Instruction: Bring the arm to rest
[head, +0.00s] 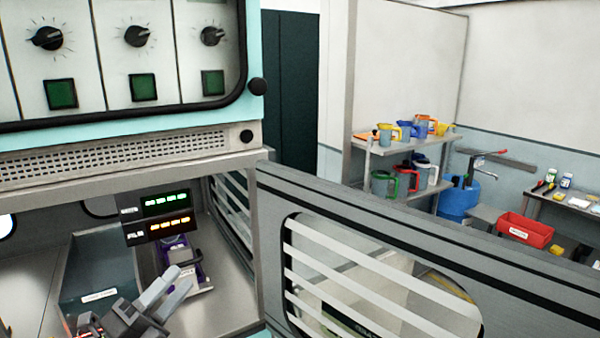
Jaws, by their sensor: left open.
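My left gripper (168,300) shows at the bottom left of the head view, inside the open cabinet bay. Its two grey fingers are apart with nothing visible between them. Just behind the fingers stands a purple and grey device (182,256) on the bay floor, partly hidden by the fingers. I cannot tell whether they touch it. My right gripper is not in view.
A display with green and orange digits (158,216) hangs above the device. A dark bin (98,268) stands left of it. The open slatted door (400,255) bounds the bay on the right. Shelves with jugs (398,150) stand farther back.

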